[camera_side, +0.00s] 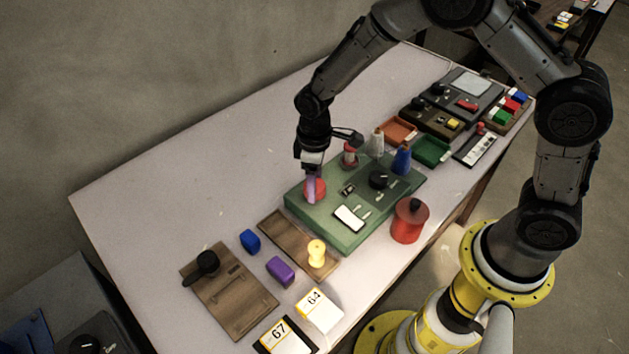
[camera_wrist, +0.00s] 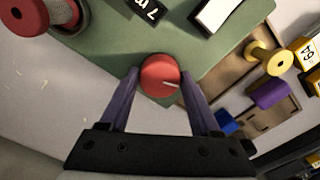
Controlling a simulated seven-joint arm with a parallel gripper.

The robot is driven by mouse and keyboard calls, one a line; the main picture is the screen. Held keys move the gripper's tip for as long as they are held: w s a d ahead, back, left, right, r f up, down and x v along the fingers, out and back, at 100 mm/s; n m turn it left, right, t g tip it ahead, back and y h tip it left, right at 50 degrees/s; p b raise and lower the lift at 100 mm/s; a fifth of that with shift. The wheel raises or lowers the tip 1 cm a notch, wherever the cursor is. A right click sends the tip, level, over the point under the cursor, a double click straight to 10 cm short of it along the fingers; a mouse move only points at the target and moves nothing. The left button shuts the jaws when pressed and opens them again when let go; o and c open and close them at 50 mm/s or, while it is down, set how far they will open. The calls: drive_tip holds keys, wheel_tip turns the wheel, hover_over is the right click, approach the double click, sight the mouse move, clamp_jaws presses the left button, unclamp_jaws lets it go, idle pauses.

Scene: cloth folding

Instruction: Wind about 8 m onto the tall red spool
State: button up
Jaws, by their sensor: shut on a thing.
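My gripper (camera_wrist: 160,92) points down at the left corner of the green machine box (camera_side: 340,232). Its purple fingers are shut on a round red knob (camera_wrist: 160,76) with a pale line mark. The knob also shows in the side view (camera_side: 320,189), partly hidden by the fingers. A black dial (camera_side: 379,180) and a white panel (camera_side: 349,218) are on the box top.
A white cone (camera_side: 376,143) and a blue one (camera_side: 401,162) stand near the box's far end. A red canister (camera_side: 408,223) stands in front. A yellow spool (camera_side: 317,252) is on a wooden tray, with purple and blue blocks nearby. The table's left side is clear.

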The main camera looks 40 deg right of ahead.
drive_tip(key=shift+m, duration=0.9)
drive_tip(key=o, duration=1.4)
wheel_tip(320, 180, up, 14)
drive_tip(key=shift+f, duration=0.1)
